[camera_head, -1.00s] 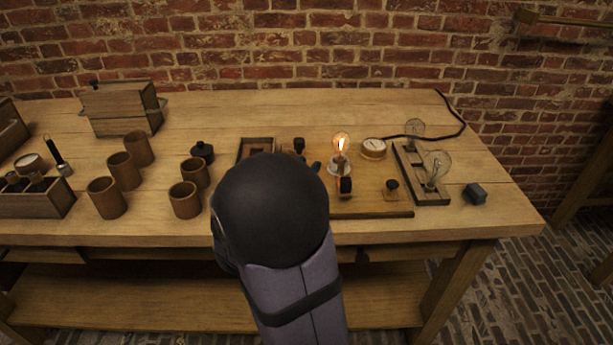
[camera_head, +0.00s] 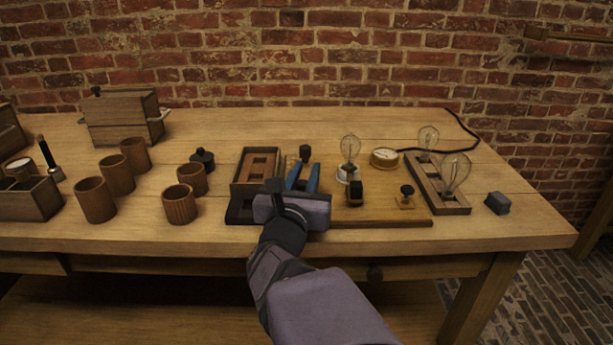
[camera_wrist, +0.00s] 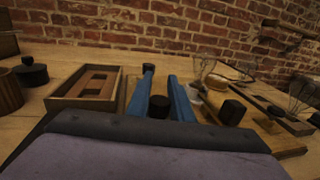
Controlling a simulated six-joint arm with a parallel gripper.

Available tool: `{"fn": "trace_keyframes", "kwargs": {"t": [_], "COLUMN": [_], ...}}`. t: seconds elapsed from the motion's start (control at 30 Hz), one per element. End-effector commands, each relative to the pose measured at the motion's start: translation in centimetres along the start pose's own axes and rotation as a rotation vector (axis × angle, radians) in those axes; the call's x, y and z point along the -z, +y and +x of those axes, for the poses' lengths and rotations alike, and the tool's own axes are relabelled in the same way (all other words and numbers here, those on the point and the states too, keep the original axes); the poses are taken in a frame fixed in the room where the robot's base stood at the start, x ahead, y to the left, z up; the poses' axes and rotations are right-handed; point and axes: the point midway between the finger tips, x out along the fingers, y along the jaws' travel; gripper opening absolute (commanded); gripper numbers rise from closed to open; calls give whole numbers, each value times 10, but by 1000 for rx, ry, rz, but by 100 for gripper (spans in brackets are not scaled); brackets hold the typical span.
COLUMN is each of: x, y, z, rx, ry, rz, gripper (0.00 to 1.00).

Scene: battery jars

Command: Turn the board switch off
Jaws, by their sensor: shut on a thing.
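The wooden board (camera_head: 380,217) lies at the middle of the bench. My gripper (camera_head: 305,170) reaches over its left part, its blue fingers pointing to the back. In the wrist view, a black knob (camera_wrist: 158,107) sits between the two fingers (camera_wrist: 160,85); I take it as the switch handle, and my gripper is shut on it. The switch's base is hidden by my gripper. Another black knob (camera_head: 305,152) stands just beyond the fingertips. The board's bulb (camera_head: 350,150) is dark.
A wooden tray (camera_head: 236,182) is close left of my gripper. A black block-shaped part (camera_head: 355,193) and a key (camera_head: 406,196) stand on the board to the right. A gauge (camera_head: 384,157) and a bulb rack (camera_head: 459,207) are farther right. Brown cups (camera_head: 180,205) stand left.

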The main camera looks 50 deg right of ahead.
Motion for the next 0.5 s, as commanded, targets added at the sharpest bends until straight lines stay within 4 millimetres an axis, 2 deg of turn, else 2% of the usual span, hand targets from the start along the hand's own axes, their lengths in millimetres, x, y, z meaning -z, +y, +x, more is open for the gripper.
{"fn": "trace_keyframes", "kwargs": {"t": [0.47,0.5], "x": [0,0], "y": [0,0], "z": [0,0], "rx": [-6,-6], "ry": [0,0], "rz": [2,2], "gripper": [0,27]}}
